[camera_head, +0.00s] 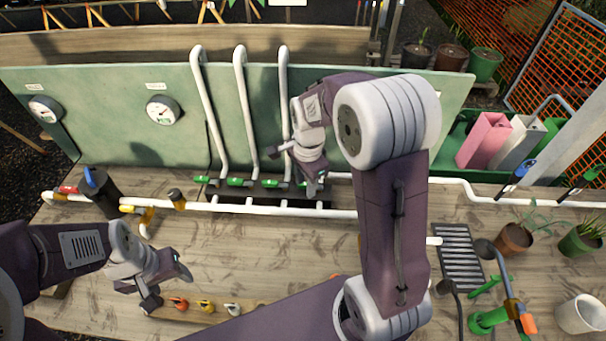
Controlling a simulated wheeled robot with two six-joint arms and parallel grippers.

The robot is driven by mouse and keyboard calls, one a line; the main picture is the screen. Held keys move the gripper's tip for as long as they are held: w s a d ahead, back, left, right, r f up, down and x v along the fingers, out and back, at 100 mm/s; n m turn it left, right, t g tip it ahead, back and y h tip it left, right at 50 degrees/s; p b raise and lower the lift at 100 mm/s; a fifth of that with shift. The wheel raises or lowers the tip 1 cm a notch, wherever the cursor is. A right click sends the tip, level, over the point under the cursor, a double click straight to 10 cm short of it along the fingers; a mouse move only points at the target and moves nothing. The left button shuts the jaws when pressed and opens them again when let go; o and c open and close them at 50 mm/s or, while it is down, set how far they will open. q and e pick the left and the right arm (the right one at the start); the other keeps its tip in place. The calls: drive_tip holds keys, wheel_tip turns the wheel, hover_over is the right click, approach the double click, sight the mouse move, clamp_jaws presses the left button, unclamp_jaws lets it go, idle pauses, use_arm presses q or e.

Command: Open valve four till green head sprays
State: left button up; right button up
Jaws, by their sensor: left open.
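A row of green-handled valves sits at the foot of the white pipes along the back panel: a first (203,179), a second (237,182), a third (270,184) and a fourth at the right (302,184). My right gripper (318,184) points down beside the fourth valve; whether it touches the handle is unclear. My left gripper (168,288) is open and empty over the front left of the bench. Small red (179,303), yellow (205,306) and white (232,309) heads sit on a wooden strip. No green head is visible on that strip; my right arm covers part of the area.
Two gauges (163,110) are on the green panel (110,95). A black cylinder with a blue lever (100,193) stands at left. A drain grate (458,258), green-and-orange fittings (490,320) and pots (515,238) are at right.

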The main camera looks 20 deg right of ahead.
drive_tip(key=w+d+m, duration=0.1)
drive_tip(key=w+m, duration=0.1)
drive_tip(key=w+d+f+m, duration=0.1)
drive_tip(key=w+m, duration=0.2)
drive_tip(key=w+d+f+m+p, duration=0.1)
drive_tip(key=w+m, duration=0.1)
drive_tip(key=w, duration=0.1)
drive_tip(key=shift+d+f+m+g, duration=0.2)
drive_tip(key=shift+d+m+g, duration=0.1)
drive_tip(key=shift+d, duration=0.05)
wheel_tip(320, 180, down, 8)
drive_tip(key=shift+f+p, duration=0.1)
drive_tip(key=shift+p, duration=0.75)
drive_tip(key=shift+c, duration=0.4)
drive_tip(key=shift+w, duration=0.1)
clamp_jaws()
